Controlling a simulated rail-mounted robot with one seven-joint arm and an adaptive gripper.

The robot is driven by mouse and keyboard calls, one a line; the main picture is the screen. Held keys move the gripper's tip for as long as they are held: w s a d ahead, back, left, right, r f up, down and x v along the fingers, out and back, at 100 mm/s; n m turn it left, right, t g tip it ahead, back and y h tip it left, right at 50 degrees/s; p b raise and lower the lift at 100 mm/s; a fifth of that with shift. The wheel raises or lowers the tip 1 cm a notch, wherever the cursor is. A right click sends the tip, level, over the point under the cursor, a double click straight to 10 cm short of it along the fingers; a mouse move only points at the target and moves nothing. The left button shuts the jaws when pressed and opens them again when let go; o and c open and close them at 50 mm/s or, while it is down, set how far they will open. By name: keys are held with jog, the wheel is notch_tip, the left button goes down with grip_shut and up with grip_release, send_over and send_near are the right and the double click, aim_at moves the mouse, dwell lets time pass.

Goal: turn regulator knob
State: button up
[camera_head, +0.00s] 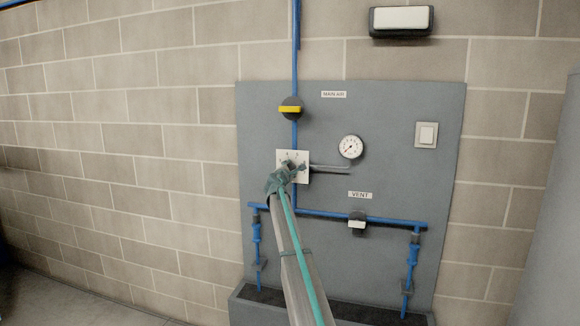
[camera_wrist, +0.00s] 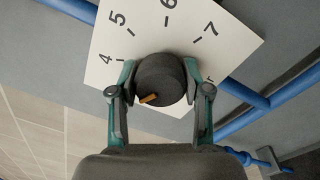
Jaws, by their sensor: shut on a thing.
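The regulator knob (camera_wrist: 160,82) is a dark round knob with an orange pointer mark. It sits on a white dial plate (camera_wrist: 225,38) with printed numbers; 4, 5, 6 and 7 are readable in the wrist view. The plate (camera_head: 302,156) also shows in the head view, on a grey panel. My gripper (camera_wrist: 159,85) is shut on the knob, with one finger on each side. In the wrist view the orange mark points to the lower left. In the head view my gripper (camera_head: 287,172) hides the knob.
A round gauge (camera_head: 351,147) is right of the plate. A white-handled valve (camera_head: 357,224) is below VENT. Blue pipes (camera_head: 320,214) cross the panel (camera_head: 400,110). A light switch (camera_head: 427,135) is at right.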

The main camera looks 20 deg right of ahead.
jog(key=shift+n+p, duration=0.3)
jog(key=shift+n, duration=0.3)
jog(key=o, duration=1.2)
jog(key=v, duration=1.2)
